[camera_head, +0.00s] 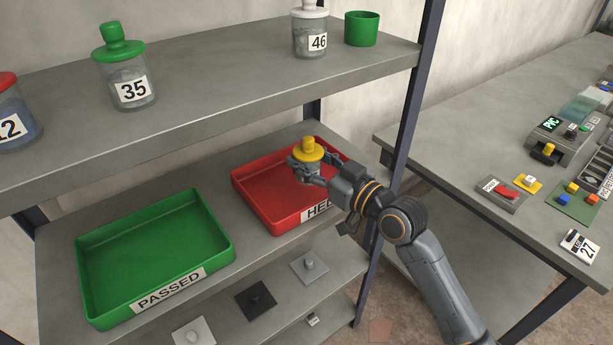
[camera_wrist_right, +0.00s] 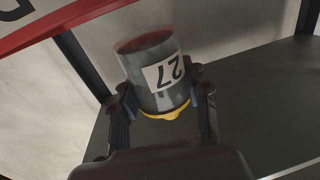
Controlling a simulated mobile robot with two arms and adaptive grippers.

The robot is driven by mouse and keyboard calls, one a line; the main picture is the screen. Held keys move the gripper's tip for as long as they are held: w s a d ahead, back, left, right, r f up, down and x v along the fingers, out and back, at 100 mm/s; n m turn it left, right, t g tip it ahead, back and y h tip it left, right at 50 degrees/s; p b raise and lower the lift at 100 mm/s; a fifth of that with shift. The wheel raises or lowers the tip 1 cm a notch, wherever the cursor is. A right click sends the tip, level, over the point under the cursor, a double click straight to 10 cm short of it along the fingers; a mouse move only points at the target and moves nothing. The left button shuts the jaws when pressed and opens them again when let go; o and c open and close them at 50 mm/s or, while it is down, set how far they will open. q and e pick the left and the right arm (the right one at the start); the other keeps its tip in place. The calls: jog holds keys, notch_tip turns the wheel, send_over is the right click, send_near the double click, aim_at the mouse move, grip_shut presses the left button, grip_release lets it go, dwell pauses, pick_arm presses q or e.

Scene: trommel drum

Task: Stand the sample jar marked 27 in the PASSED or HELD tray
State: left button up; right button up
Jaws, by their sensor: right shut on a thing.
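The sample jar marked 27 (camera_wrist_right: 150,75) has clear walls, dark contents and a yellow lid. In the head view its yellow lid (camera_head: 308,150) is up, and the jar looks upright over the red HELD tray (camera_head: 262,212). My right gripper (camera_head: 306,172) is shut around the jar. In the wrist view its fingers (camera_wrist_right: 162,108) clasp both sides near the lid, and the label appears upside down. I cannot tell whether the jar's base touches the tray floor. The green PASSED tray (camera_head: 150,243) stands empty to the left. My left gripper is not in view.
The upper shelf (camera_head: 220,90) holds jar 35 (camera_head: 125,75), jar 46 (camera_head: 310,35), a jar at the left edge and a green cup (camera_head: 361,28). A dark shelf post (camera_head: 410,105) stands near my right arm. A side table (camera_head: 450,130) carries devices and a 27 card (camera_head: 580,247).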

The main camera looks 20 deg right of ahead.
aim_at(307, 163)
jog(key=w+f, duration=0.2)
jog(key=shift+w+d+f, duration=0.2)
jog(key=shift+f, duration=0.15)
jog(key=shift+w+f, duration=0.15)
jog(key=shift+f, duration=0.8)
jog(key=shift+w+f, duration=0.1)
jog(key=shift+f, duration=0.8)
jog(key=shift+f+b, duration=0.15)
jog(key=shift+b, duration=0.25)
jog(key=o, duration=1.2)
jog(key=shift+c, duration=0.2)
